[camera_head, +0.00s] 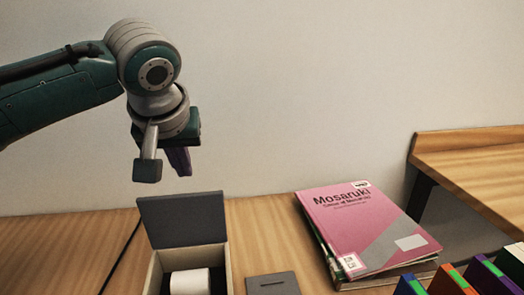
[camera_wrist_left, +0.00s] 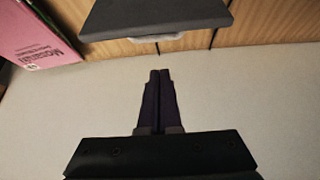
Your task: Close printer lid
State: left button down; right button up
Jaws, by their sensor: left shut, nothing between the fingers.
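The printer (camera_head: 153,276) is a light box on the wooden table with its dark grey lid (camera_head: 183,220) standing open at the back. A white paper roll (camera_head: 190,281) lies inside it. My left gripper (camera_head: 184,172) is above and behind the raised lid, apart from it and shut on nothing. In the left wrist view the shut fingers (camera_wrist_left: 160,74) point toward a dark grey panel (camera_wrist_left: 155,18), which looks like the lid, with a gap between. My right gripper is not in view.
A pink book (camera_head: 362,225) lies on top of other books to the right. A flat dark grey block (camera_head: 272,284) is beside the printer. Several coloured boxes (camera_head: 455,279) stand at the lower right. A raised wooden shelf (camera_head: 470,165) is at the right. A black cable (camera_head: 124,254) runs left of the printer.

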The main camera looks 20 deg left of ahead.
aim_at(186, 214)
pick_arm(q)
jog(key=shift+s+d+f+p, duration=0.25)
jog(key=shift+s+f, duration=0.15)
jog(key=shift+f, duration=0.3)
jog(key=shift+s+d+f+p, duration=0.25)
jog(key=shift+s+f, duration=0.15)
jog(key=shift+f, duration=0.3)
